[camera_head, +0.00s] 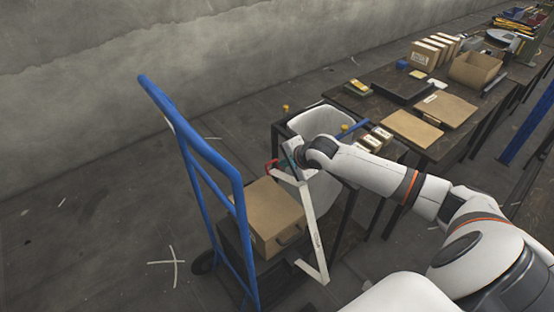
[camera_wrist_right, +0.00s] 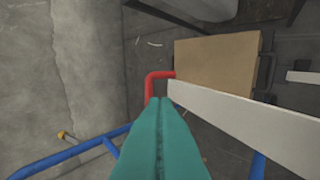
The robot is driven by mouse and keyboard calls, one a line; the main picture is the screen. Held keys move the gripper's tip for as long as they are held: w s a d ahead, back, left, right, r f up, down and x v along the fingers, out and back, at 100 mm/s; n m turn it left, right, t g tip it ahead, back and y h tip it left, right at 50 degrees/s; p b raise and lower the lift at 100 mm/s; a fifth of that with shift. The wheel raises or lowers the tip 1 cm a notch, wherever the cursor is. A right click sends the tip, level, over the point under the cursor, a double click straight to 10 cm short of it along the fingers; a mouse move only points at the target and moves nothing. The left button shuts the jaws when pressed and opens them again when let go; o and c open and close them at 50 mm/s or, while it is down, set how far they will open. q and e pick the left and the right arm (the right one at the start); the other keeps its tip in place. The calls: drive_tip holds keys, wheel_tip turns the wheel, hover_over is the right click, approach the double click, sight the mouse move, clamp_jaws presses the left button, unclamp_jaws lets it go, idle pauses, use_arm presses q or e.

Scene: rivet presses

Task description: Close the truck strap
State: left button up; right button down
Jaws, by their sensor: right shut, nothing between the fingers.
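A blue hand truck (camera_head: 190,140) stands upright at the left. A cardboard box (camera_head: 276,215) sits on its base. The white strap bar (camera_head: 308,220) stands out in front of the box, angled away from the blue frame, with a red handle (camera_head: 271,166) at its upper end. My right gripper (camera_head: 284,164) is shut beside the red handle. In the right wrist view its teal fingers (camera_wrist_right: 158,105) are together and empty, just short of the red handle (camera_wrist_right: 152,84); I cannot tell if they touch it. The white bar (camera_wrist_right: 245,122) runs off to the right there. My left gripper is not in view.
A white bin (camera_head: 322,125) in a dark frame stands behind my right gripper. A long dark table (camera_head: 375,105) with boxes, trays and an open carton (camera_head: 475,70) reaches to the back right. The floor left of the truck is clear up to the grey wall.

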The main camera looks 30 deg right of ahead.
sight(277, 172)
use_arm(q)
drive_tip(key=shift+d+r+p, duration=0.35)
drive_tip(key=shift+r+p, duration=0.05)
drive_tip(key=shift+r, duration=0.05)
use_arm(e)
drive_tip(key=shift+w+r+x, duration=0.1)
drive_tip(key=shift+x, duration=0.6)
drive_tip(key=shift+w+r+x, duration=0.15)
drive_tip(key=shift+x, duration=0.55)
drive_tip(key=shift+w+r+x, duration=0.1)
drive_tip(key=shift+x, duration=0.6)
drive_tip(key=shift+a, duration=0.1)
